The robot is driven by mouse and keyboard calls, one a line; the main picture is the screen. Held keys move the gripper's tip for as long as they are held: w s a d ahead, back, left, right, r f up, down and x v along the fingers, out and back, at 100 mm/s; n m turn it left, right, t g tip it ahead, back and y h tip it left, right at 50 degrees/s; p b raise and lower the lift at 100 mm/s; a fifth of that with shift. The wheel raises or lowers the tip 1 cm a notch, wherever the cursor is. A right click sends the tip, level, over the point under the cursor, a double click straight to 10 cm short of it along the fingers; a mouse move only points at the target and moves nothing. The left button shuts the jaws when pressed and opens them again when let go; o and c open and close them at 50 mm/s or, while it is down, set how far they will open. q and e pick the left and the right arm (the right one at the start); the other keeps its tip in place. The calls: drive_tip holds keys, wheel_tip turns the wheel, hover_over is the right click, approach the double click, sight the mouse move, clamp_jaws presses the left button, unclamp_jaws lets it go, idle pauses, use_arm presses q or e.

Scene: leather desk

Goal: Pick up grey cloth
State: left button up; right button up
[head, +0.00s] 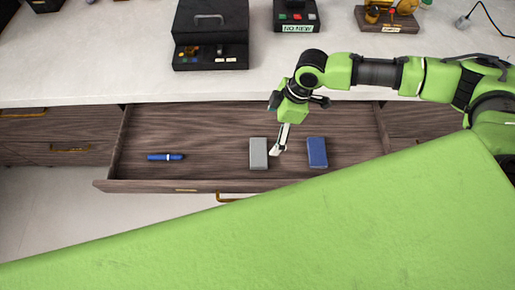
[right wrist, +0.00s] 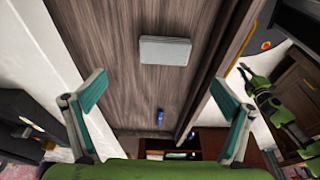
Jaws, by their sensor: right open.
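The grey cloth (head: 258,153), a flat folded rectangle, lies on the bottom of the open wooden drawer (head: 210,125). In the right wrist view the cloth (right wrist: 165,50) lies ahead of the fingers, near the top middle. My right gripper (head: 279,146) points down just right of the cloth in the head view, apart from it. In the right wrist view its two fingers (right wrist: 158,88) are wide apart with nothing between them. My left gripper does not show in the head view.
A blue block (head: 317,152) lies in the drawer right of my gripper. A blue marker (head: 165,157) lies at the drawer's left. The drawer's front wall (head: 180,187) and the countertop (head: 120,60) bound the space. A black box (head: 211,35) stands on the countertop.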

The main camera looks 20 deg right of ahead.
hover_over(259, 151)
drive_tip(key=d, duration=0.2)
wheel_tip(259, 151, down, 7)
drive_tip(key=shift+f, duration=0.2)
drive_tip(key=x, duration=0.1)
drive_tip(key=p+x, duration=0.1)
drive_tip(key=x, duration=0.2)
drive_tip(key=shift+s+a, duration=0.25)
drive_tip(key=shift+s, duration=0.05)
drive_tip(key=shift+w+a+f, duration=0.1)
drive_tip(key=shift+f, duration=0.4)
drive_tip(key=c, duration=1.2)
